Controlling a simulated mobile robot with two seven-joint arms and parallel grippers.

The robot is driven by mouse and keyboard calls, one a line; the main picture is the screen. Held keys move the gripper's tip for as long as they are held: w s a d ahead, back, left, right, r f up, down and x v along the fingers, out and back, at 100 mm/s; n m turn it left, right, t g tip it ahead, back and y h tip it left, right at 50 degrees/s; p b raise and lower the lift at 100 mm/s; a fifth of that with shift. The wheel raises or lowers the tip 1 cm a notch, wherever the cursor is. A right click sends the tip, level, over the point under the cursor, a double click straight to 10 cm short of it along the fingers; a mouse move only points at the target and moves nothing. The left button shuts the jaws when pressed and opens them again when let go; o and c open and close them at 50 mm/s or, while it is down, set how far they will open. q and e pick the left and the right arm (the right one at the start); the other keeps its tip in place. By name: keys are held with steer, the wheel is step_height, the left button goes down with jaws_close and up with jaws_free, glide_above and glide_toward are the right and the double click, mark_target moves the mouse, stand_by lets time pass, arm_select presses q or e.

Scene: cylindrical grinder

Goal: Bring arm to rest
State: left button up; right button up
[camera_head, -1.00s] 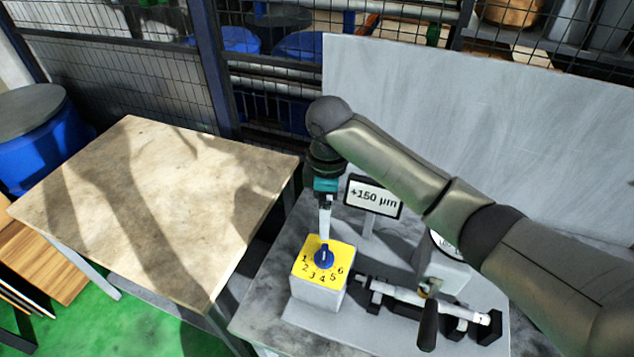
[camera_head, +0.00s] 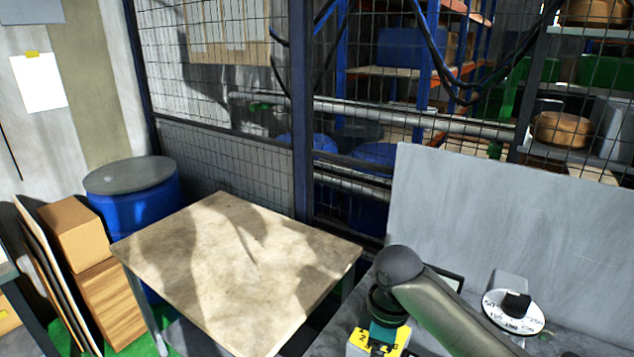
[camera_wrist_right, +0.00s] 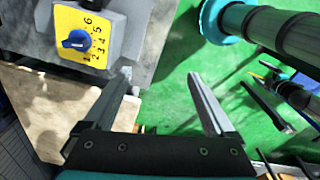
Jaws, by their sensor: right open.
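My right arm (camera_head: 440,305) comes in from the lower right of the head view. Its wrist is bent downward over the yellow-topped selector box (camera_head: 362,341). Its fingertips are hidden in that view. In the right wrist view my right gripper (camera_wrist_right: 160,78) is open, with nothing between its fingers. The yellow face (camera_wrist_right: 88,36) with its numbers and blue knob (camera_wrist_right: 76,39) shows at the upper left, apart from the fingers. My left gripper is in neither view.
A bare wooden-topped table (camera_head: 235,265) stands left of the machine. A grey panel (camera_head: 480,220) rises behind a white dial (camera_head: 513,311). A blue drum (camera_head: 140,205), brown boxes (camera_head: 75,235) and mesh fencing (camera_head: 235,160) bound the area. Green floor (camera_wrist_right: 190,110) lies below the gripper.

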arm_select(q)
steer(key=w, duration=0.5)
arm_select(e)
steer(key=s+a+f+m+t+y, duration=0.2)
steer(key=s+f+m, duration=0.35)
steer(key=s, duration=0.55)
steer(key=s+d+r+m+t+h, duration=0.1)
steer(key=s+d+r+m+h, duration=0.1)
steer(key=s+d+m, duration=0.55)
steer(key=s+f+n+g+b, duration=0.2)
steer(key=f+b, duration=0.8)
steer(key=f, duration=2.3)
arm_select(q)
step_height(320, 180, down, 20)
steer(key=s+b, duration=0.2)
steer(key=b, duration=0.8)
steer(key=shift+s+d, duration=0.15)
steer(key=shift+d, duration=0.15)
arm_select(e)
steer(key=s+d+f, duration=0.1)
steer(key=s+f, duration=0.7)
steer(key=f, duration=0.3)
steer(key=s+d+f, duration=0.2)
steer(key=s+f, duration=0.7)
steer(key=f, duration=0.3)
steer(key=shift+f, duration=0.2)
